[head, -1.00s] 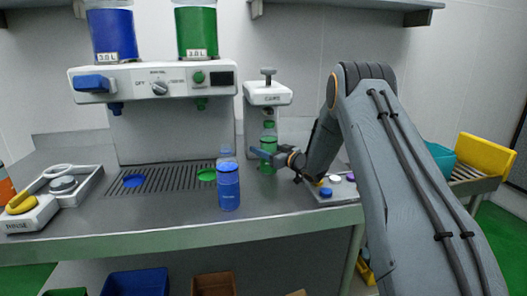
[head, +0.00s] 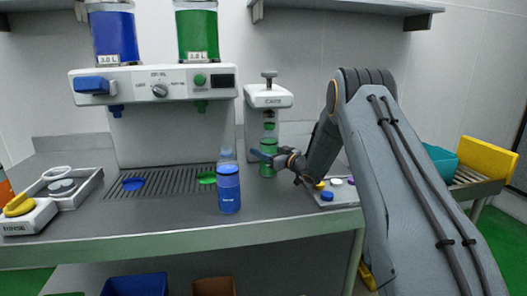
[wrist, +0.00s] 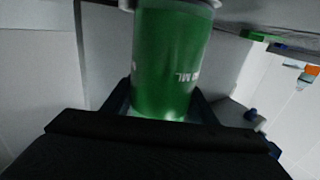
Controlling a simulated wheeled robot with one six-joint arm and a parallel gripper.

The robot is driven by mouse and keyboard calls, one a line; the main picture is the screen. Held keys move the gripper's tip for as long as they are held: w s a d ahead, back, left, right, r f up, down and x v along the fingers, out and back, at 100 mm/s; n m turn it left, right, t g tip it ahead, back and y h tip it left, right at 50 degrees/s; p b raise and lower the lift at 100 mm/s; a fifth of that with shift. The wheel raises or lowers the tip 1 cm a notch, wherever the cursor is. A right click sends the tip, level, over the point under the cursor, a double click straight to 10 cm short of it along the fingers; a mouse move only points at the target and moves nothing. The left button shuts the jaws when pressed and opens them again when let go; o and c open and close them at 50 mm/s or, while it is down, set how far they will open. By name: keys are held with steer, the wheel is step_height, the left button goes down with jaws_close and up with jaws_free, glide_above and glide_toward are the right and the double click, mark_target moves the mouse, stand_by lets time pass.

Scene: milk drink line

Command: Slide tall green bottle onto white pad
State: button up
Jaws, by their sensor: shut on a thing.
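The tall green bottle (head: 268,169) stands upright at the white capping stand marked "CAPS" (head: 268,97), below its head. Its body is green and its upper part looks clear, with a green top. My gripper (head: 265,156) reaches in from the right and is shut on the bottle's body. In the wrist view the green bottle (wrist: 168,60) fills the middle between the dark fingers of my gripper (wrist: 160,108), with printed "ML" lettering on its side. I cannot make out a white pad; the bottle and gripper may hide it.
A blue bottle (head: 229,190) stands on the counter left of the green one. Behind it is a drip grille (head: 165,180) with a blue and a green disc. A tray with coloured caps (head: 342,199) lies right of my gripper. A rinse unit (head: 40,215) stands far left.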

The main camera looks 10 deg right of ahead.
mark_target(272, 129)
steer(key=shift+s+f, duration=0.15)
steer(key=shift+f, duration=0.7)
steer(key=o, duration=1.6)
steer(key=shift+f, duration=0.1)
steer(key=shift+r, duration=0.45)
step_height(272, 129, up, 11)
steer(key=shift+f+b, duration=0.1)
steer(key=shift+b, duration=0.45)
steer(key=shift+s+d+p, duration=0.3)
steer(key=p+v, duration=0.2)
steer(key=v, duration=0.4)
steer(key=shift+r+p, duration=0.2)
steer(key=shift+p, duration=0.1)
